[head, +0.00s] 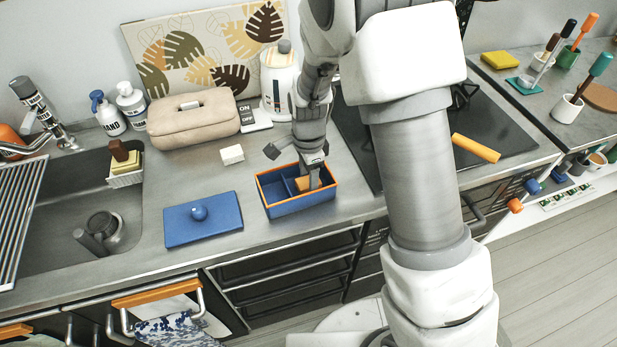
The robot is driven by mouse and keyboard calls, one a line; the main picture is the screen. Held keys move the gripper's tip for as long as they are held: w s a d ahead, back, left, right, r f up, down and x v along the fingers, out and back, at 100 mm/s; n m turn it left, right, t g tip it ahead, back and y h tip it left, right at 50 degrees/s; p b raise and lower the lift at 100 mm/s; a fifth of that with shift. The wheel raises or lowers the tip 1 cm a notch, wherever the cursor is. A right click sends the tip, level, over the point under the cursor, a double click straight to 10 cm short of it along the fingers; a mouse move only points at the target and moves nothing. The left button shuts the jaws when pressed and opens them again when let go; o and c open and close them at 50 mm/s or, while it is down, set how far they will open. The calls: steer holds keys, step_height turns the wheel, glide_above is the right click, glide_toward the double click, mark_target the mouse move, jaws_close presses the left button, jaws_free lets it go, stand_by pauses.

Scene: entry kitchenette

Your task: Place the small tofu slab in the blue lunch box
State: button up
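The blue lunch box (288,208) with an orange rim stands open on the counter near its front edge. A divider shows inside it. My gripper (309,183) points down into the right part of the box. A small tan-orange piece (303,183) shows at its fingertips; I cannot tell whether it is held or just lies there. The fingers are too small and partly hidden to tell open from shut. A small white block (232,154), which looks like a tofu slab, lies on the counter left of and behind the box, apart from my gripper.
A blue lid with a knob (202,220) lies left of the box. Behind are a beige bag (193,122) and a white kettle-like container (279,80). The sink (60,215) is at left. The dark cooktop (500,115), with an orange cylinder (475,148), is at right.

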steer(key=shift+r, duration=0.1)
step_height(320, 180, up, 12)
steer(key=p, duration=0.2)
steer(key=s+d+r+n+t+y, duration=0.1)
steer(key=s+d+r+n, duration=0.3)
steer(key=r, duration=0.2)
steer(key=s+d+r+n+t, duration=0.2)
steer(key=s+d+r+n, duration=0.15)
steer(key=r, duration=0.35)
steer(key=s+d+r+n+t, duration=0.1)
steer(key=s+d+n, duration=0.1)
steer(key=s, duration=0.3)
steer(key=s+d+r+n+t+h, duration=0.1)
steer(key=s+d+r+n, duration=0.1)
steer(key=s, duration=0.4)
steer(key=shift+d+n+t, duration=0.3)
steer(key=shift+d+n, duration=0.2)
steer(key=shift+n, duration=0.75)
steer(key=shift+s+r, duration=0.1)
steer(key=shift+c, duration=1.1)
steer(key=shift+a, duration=0.1)
steer(key=shift+a, duration=0.1)
